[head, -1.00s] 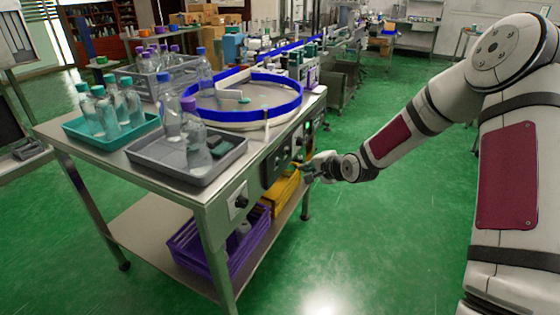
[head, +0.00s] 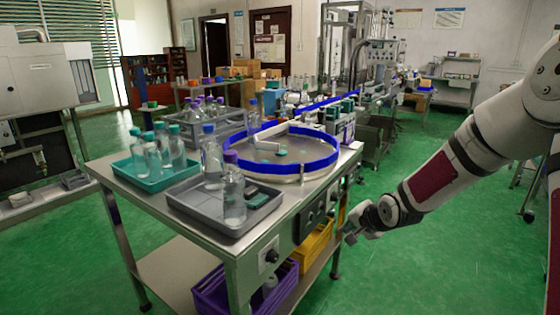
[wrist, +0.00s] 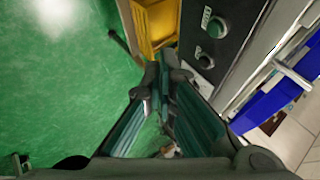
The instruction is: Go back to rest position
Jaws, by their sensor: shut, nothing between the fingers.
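My gripper (head: 350,234) is at the end of my arm, to the right of the steel table's (head: 262,232) control side, in the head view. In the wrist view my gripper (wrist: 158,80) shows its two dark green fingers shut with nothing between them. It points toward the side of the table, near a dark control panel (wrist: 222,40) with round knobs. A gap between fingers and panel cannot be judged exactly, but no contact is seen.
The table bears a turntable with a blue rim (head: 264,170), a grey tray (head: 230,228) with bottles and a teal tray (head: 140,178) with several bottles. Yellow (head: 313,245) and purple (head: 213,296) crates sit below. Green floor (head: 400,275) is free to the right.

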